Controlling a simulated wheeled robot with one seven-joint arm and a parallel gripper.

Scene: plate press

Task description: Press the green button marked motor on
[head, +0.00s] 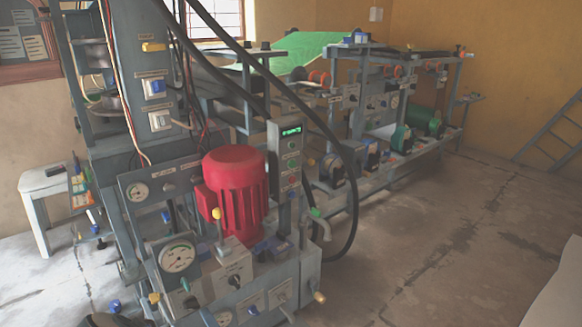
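A grey upright control box (284,165) stands at the right front of the press, beside a large red motor (236,190). It has a lit green display (291,131) at its top. Below that is a column of small buttons, with green ones (291,145) in the upper part and a red one (293,180) lower down. The labels are too small to read, so I cannot tell which button is marked motor on. My gripper is not in view, and nothing covers the box's front.
A thick black hose (352,190) loops close to the right of the box. Gauges (177,256), knobs and levers crowd the panel below the motor. A longer machine (400,100) stands behind. A white stool (45,185) is at left. The concrete floor (440,240) at right is clear.

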